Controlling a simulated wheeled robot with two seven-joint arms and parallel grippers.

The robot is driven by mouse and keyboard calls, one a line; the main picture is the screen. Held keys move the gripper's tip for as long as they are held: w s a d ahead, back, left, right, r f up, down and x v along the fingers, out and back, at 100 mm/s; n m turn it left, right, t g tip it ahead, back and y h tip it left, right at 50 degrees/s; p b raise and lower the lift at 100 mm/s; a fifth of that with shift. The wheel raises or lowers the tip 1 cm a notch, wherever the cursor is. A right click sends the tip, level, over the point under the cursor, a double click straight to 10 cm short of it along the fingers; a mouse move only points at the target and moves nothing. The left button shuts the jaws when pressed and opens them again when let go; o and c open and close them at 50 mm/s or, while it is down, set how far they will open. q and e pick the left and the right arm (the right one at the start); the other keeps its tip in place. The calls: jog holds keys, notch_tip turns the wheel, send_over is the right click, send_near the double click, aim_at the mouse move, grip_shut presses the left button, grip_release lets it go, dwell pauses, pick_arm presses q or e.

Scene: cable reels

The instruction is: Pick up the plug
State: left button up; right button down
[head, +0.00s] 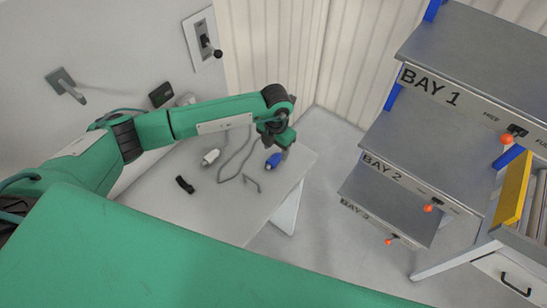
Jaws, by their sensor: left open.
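A blue connector (273,161) lies near the right edge of a light grey table (225,215). A white connector (210,157) lies to its left on the same table. I cannot tell for certain which of them is the plug. A grey cable (232,160) runs loosely between them. My left gripper (285,153) is open, pointing down right beside the blue connector and partly above it. The gap between the fingers and the blue connector is too small to judge. My right gripper is not in view.
A small black part (184,184) and a thin grey hook-shaped piece (252,183) lie on the table. A lever switch (206,40) is on the wall behind. Shelves marked BAY 1 (455,60), BAY 2 and BAY 3 with orange knobs stand at right. Bare floor separates them from the table.

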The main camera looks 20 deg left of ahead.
aim_at(275, 157)
pick_arm(q)
jog(key=shift+s+f+p, duration=0.15)
jog(key=shift+f+p, duration=0.35)
jog(key=shift+p, duration=0.2)
notch_tip(275, 157, down, 4)
jog(key=shift+a+r+p, duration=0.1)
jog(key=shift+a+p, duration=0.05)
jog(key=shift+p, duration=0.65)
jog(key=shift+c, duration=0.2)
grip_shut()
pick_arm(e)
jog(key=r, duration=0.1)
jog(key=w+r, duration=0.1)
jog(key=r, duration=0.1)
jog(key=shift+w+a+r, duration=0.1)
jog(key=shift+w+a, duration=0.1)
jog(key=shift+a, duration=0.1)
